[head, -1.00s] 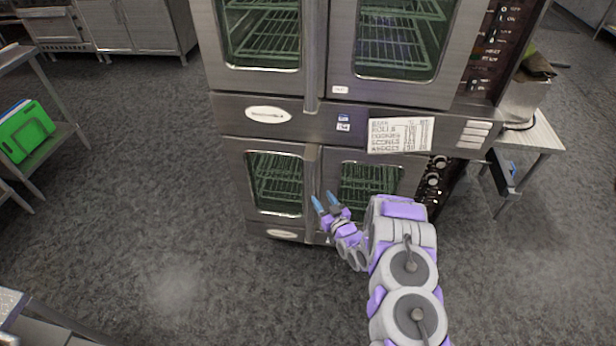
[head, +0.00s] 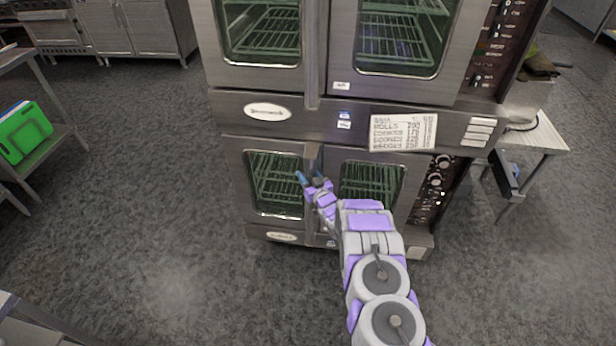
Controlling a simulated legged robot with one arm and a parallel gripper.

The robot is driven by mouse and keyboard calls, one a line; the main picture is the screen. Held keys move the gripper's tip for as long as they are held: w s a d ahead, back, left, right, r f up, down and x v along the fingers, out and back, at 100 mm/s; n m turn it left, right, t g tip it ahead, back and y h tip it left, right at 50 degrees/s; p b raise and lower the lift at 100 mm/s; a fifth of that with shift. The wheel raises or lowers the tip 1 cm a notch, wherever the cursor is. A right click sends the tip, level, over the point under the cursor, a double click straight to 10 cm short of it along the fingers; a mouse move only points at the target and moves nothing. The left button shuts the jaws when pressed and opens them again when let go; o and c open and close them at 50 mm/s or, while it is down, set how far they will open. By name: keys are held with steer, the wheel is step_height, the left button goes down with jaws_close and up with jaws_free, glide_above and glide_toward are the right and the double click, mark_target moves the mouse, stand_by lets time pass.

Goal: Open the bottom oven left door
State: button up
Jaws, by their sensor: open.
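The bottom oven left door (head: 233,165) is shut, a steel-framed door with a glass window showing green-tinted racks inside. Its upright handle (head: 312,160) runs along the seam between the two lower doors. The bottom right door (head: 411,172) is also shut. My gripper (head: 309,178) is open, with blue fingertips, in front of the handle's middle part. The fingers overlap the handle in the picture; I cannot tell whether they touch it. The lower part of the handle is hidden behind my gripper and arm.
The upper oven (head: 263,80) stands above, its doors shut. A control panel (head: 437,185) is at the lower right. A side table (head: 538,135) stands right of the oven. A shelf rack with a green board (head: 25,135) is at left. The floor (head: 160,220) left of the oven is clear.

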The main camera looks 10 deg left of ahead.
steer(key=shift+c, duration=0.4)
jaws_close()
